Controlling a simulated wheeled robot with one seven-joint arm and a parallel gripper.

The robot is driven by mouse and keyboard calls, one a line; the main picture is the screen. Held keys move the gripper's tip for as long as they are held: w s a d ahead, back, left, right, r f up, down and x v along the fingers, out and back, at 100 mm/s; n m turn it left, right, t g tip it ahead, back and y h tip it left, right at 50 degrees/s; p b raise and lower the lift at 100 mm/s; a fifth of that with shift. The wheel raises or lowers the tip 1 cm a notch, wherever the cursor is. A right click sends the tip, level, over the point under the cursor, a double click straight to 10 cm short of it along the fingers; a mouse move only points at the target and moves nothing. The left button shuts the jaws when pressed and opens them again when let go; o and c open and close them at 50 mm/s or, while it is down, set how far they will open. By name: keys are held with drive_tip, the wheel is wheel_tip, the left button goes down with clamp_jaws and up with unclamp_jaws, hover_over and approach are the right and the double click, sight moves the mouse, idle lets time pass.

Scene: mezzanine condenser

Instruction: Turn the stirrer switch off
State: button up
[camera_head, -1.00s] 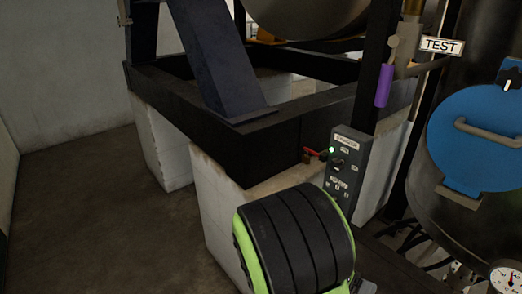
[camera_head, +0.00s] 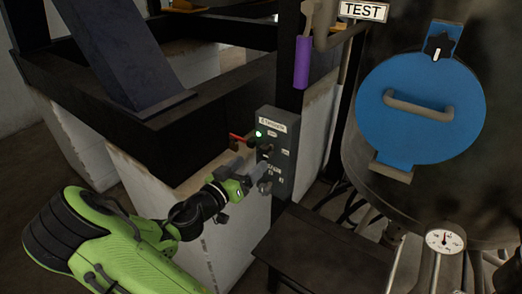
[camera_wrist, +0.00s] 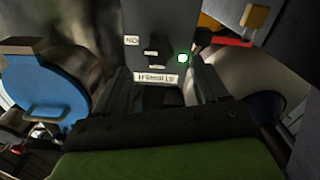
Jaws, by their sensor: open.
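The stirrer switch box (camera_head: 283,140) is a grey panel on a dark post, with a white label along its top and a lit green lamp (camera_head: 259,134). In the wrist view the box (camera_wrist: 171,20) appears upside down, with the "STIRRER" label (camera_wrist: 156,78), an "ON" mark (camera_wrist: 131,40), the lit lamp (camera_wrist: 182,58) and a small black switch (camera_wrist: 155,50). The switch's exact position is too small to tell. My gripper (camera_head: 260,176) is in front of the box's lower half, open and empty. In the wrist view its fingers (camera_wrist: 160,82) stand apart, one either side of the label.
A red-handled valve (camera_head: 238,138) sits just left of the box. A dark vessel with a blue hatch (camera_head: 392,130) and a pressure gauge (camera_head: 445,240) stands at the right. A purple handle (camera_head: 302,62) hangs above the box. A dark bench (camera_head: 325,250) lies below it.

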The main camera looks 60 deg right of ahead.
sight(262, 154)
drive_tip(key=d, duration=0.2)
drive_tip(key=s+d, duration=0.1)
drive_tip(key=d, duration=0.2)
drive_tip(key=d+p, duration=0.1)
drive_tip(key=d, duration=0.1)
drive_tip(key=shift+s+d, duration=0.15)
drive_tip(key=shift+d, duration=0.05)
drive_tip(key=shift+c, duration=0.2)
drive_tip(key=c, duration=1)
